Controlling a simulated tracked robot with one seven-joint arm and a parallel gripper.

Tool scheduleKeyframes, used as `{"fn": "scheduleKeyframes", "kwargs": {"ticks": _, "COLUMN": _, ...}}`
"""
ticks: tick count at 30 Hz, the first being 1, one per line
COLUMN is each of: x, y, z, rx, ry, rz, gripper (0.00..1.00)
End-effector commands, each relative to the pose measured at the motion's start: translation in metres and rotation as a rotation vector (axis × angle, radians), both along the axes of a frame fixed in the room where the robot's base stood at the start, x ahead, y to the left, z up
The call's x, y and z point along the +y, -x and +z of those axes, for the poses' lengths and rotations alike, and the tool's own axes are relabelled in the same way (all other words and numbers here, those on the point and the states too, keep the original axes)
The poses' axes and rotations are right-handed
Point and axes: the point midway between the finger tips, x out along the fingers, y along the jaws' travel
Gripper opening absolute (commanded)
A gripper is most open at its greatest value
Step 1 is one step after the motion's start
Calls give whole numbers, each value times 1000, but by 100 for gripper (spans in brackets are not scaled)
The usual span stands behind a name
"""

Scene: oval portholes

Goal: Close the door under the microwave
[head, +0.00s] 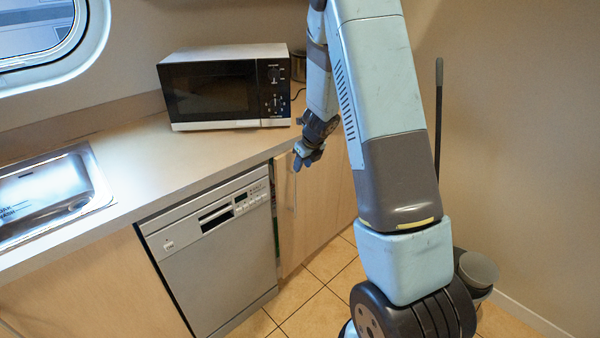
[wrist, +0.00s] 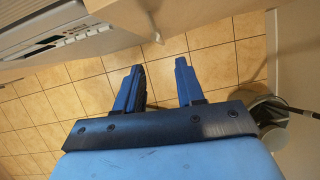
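The microwave (head: 228,88) stands on the counter. Below it, right of the dishwasher, is a light wooden cabinet door (head: 286,228) with a thin upright handle. A narrow dark gap shows along its left edge, so it seems slightly ajar. My gripper (head: 303,163) is near the door's top, just below the counter edge; contact cannot be told. In the wrist view my gripper (wrist: 160,68) has its two blue fingers apart, with only floor tiles between them. A wooden panel edge (wrist: 185,22), likely the door, lies beyond the fingertips, with a small pale handle.
The silver dishwasher (head: 215,255) is left of the door, with a sink (head: 50,190) further left. A grey bin (head: 478,270) and a dark pole (head: 438,115) stand by the right wall. Tiled floor (head: 312,312) before the door is clear.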

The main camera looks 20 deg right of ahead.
Motion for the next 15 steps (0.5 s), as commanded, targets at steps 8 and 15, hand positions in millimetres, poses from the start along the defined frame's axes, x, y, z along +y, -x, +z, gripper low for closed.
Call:
{"fn": "scheduleKeyframes", "kwargs": {"ticks": 8, "x": -4, "y": 9, "z": 26, "rx": 0, "ry": 0, "rz": 0, "gripper": 38}}
{"fn": "scheduleKeyframes", "kwargs": {"ticks": 15, "x": -5, "y": 10, "z": 29, "rx": 2, "ry": 0, "rz": 0, "gripper": 38}}
